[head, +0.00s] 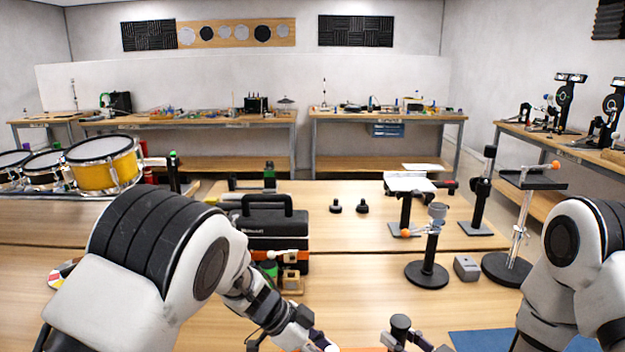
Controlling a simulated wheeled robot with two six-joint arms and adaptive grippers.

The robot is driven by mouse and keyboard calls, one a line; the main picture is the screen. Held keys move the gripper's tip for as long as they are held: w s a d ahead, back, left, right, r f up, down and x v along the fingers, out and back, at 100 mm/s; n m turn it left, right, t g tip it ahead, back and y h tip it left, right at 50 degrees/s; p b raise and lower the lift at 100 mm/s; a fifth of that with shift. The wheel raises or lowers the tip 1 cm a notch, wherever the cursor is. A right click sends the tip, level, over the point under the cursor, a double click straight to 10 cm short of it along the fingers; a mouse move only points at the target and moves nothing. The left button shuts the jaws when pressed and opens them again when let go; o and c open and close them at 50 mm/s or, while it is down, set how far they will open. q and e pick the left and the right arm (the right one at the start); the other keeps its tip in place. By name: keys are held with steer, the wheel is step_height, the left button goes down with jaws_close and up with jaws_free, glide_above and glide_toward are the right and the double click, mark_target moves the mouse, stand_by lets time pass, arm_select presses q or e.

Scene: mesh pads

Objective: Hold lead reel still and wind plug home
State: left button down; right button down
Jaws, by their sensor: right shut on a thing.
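My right gripper (412,339) shows at the bottom edge, right of centre, partly cut off by the frame. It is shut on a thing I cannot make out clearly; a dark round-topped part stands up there. My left gripper (318,342) reaches down to the bottom edge, left of my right gripper. Its fingertips are cut off, so its opening cannot be told. A thin orange strip (364,349) shows between the two grippers at the edge. I cannot tell whether it belongs to the lead reel. The plug cannot be made out.
A black and orange toolbox (272,224) stands behind my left forearm. A round-based stand (427,272), a grey block (467,268) and a tray stand (533,180) are at the right. A blue mat (485,342) lies front right. Two small black knobs (349,206) sit mid-table.

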arm_select(q)
steer(key=shift+s, duration=0.95)
arm_select(e)
steer(key=shift+f, duration=0.1)
arm_select(q)
steer(key=shift+s+a, duration=0.55)
steer(key=shift+s, duration=0.35)
steer(key=shift+a, duration=0.1)
steer(key=shift+s+a, duration=0.35)
steer(key=shift+a, duration=0.1)
steer(key=c, duration=0.8)
jaws_free()
steer(key=shift+a, duration=0.15)
